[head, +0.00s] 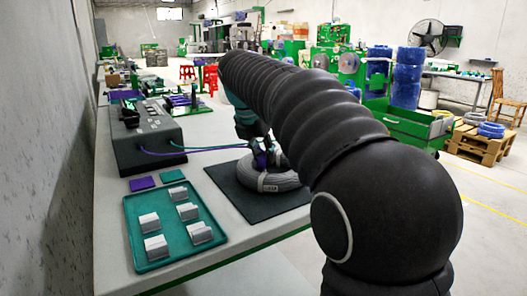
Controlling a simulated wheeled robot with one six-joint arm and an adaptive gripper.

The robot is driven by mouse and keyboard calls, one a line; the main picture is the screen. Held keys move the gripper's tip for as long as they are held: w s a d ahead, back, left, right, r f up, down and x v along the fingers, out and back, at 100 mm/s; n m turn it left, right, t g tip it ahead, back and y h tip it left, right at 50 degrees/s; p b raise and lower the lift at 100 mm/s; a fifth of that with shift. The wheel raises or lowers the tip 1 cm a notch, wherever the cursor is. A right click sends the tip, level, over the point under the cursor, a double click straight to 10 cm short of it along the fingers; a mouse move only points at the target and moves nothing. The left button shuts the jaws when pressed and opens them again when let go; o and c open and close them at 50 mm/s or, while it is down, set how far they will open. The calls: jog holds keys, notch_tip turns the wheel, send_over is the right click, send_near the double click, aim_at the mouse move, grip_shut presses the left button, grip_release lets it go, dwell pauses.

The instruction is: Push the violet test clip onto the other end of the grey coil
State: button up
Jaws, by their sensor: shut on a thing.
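The grey coil (284,181) lies flat on a dark mat (235,196), a pale tag on its front side. My gripper (264,161) is at the coil's back left part, partly hidden by my arm. It is shut on the violet test clip (259,159), which is low at the coil's upper edge. I cannot tell whether the clip touches a coil end. A violet lead and a teal lead (205,149) run from the dark test box (146,135) to the coil area. The coil's right side and its ends are hidden or too small to make out.
A teal tray (144,262) with several white blocks stands at the front left. A violet pad (142,184) and a teal pad (172,176) lie behind it. The wall borders the bench on the left. The bench is clear between tray and mat.

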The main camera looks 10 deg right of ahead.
jog(key=shift+f+p, duration=0.5)
jog(key=shift+f, duration=0.55)
dwell(2.6)
jog(key=o, duration=1)
jog(key=shift+r, duration=0.15)
jog(key=shift+r, duration=3.4)
